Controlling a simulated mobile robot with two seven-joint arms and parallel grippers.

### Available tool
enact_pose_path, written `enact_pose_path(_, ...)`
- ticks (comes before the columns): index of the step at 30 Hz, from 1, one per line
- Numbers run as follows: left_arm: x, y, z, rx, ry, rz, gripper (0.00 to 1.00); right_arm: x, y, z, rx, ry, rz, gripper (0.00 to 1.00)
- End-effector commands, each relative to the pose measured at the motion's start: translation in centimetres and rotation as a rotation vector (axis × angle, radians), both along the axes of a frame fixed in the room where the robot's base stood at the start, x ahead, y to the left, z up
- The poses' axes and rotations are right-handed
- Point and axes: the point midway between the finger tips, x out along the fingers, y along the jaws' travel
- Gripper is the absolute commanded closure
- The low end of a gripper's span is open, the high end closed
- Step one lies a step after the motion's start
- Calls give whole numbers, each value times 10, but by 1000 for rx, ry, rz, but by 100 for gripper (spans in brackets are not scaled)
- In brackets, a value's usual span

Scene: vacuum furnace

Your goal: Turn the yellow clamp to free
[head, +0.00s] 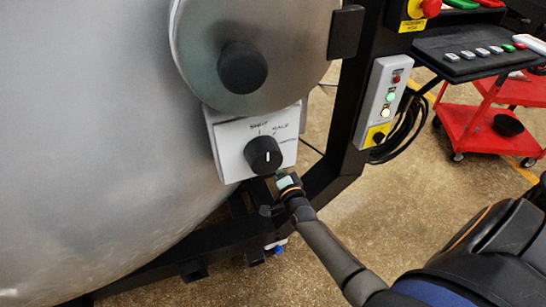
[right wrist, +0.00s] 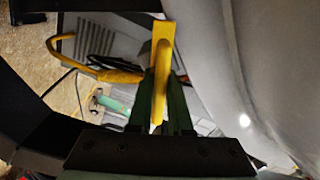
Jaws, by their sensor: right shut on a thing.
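In the right wrist view a yellow piece (right wrist: 161,48), which looks like the yellow clamp's handle, stands upright between the green fingers of my right gripper (right wrist: 160,105). The fingers are shut on its lower part. Its far end and mount cannot be made out. In the head view my right gripper (head: 287,181) is just below the white knob plate on the furnace, and I cannot see the yellow clamp there. My left gripper is not in view.
The big grey furnace vessel (head: 90,130) fills the left. A black knob (head: 264,156) sits on the white plate, above the gripper. A black frame, a switch box (head: 384,100) and a red cart (head: 485,128) stand to the right. A curved yellow piece (right wrist: 105,73) lies left in the wrist view.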

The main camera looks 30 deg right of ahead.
Motion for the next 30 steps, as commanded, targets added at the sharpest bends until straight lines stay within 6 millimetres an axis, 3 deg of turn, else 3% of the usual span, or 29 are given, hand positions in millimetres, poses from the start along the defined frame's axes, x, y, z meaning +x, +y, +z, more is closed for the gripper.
enact_pose_path(15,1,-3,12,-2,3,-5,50,0,0,0,-397,96,0,100)
enact_pose_path(30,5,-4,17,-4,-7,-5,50,0,0,-2,-526,127,0,100)
